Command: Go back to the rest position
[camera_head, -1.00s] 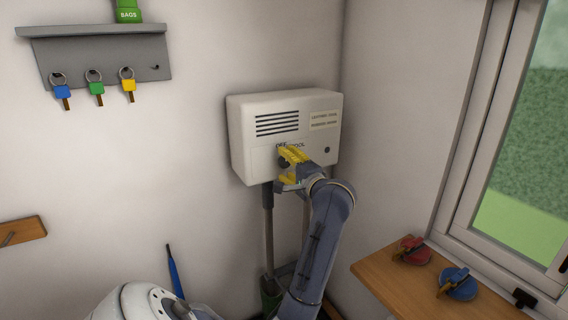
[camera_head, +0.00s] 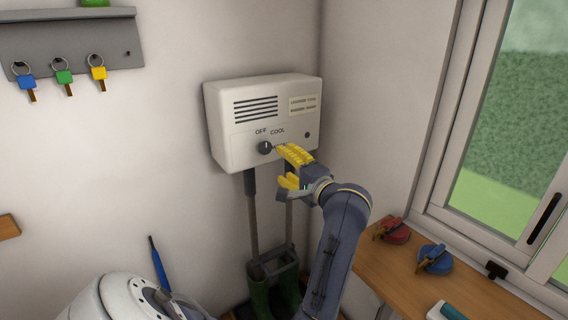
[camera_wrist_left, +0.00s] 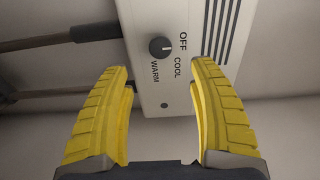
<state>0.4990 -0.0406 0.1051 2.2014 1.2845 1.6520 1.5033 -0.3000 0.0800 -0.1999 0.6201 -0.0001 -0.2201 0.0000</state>
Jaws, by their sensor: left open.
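A white wall unit (camera_head: 240,157) hangs near the room corner. Its dark round knob (camera_head: 265,147) sits below the words OFF and COOL; the knob's light mark points roughly upward. The knob also shows in the left wrist view (camera_wrist_left: 160,47), where WARM can be read too. My left gripper (camera_head: 281,166) has yellow fingers and is open and empty, just right of and below the knob in the head view. In the left wrist view (camera_wrist_left: 163,68) the fingers stand apart, with the knob seen beyond the gap. My right gripper is not in view.
A shelf (camera_head: 70,45) with blue, green and yellow keys hangs at upper left. Green boots (camera_head: 259,294) stand below the unit. A wooden sill (camera_head: 400,275) by the window holds a red item (camera_head: 395,232) and a blue item (camera_head: 435,261).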

